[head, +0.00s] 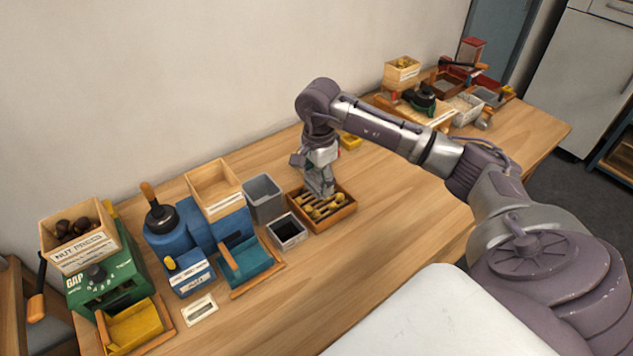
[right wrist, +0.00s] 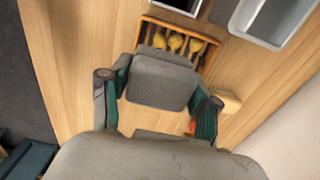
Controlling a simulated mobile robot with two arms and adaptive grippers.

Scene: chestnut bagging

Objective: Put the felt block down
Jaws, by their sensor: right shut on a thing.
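My right gripper (head: 320,186) points down over the wooden slotted tray (head: 335,219) in the head view. In the right wrist view its two dark green fingers stand either side of a grey block (right wrist: 162,82), which appears to be the felt block. The gripper is shut on it. The block hides part of the tray (right wrist: 152,20), and its height above the tray or table cannot be told. In the head view the gripper mostly hides the block. My left gripper is not in view.
Several yellow-topped pieces (right wrist: 175,42) lie in the tray's slots. Left of the tray are a small dark-bottomed box (head: 287,231), a grey bin (head: 263,197) and a blue machine (head: 180,235). A small yellowish block (head: 350,141) lies behind the gripper. Table (head: 390,215) right of the tray is clear.

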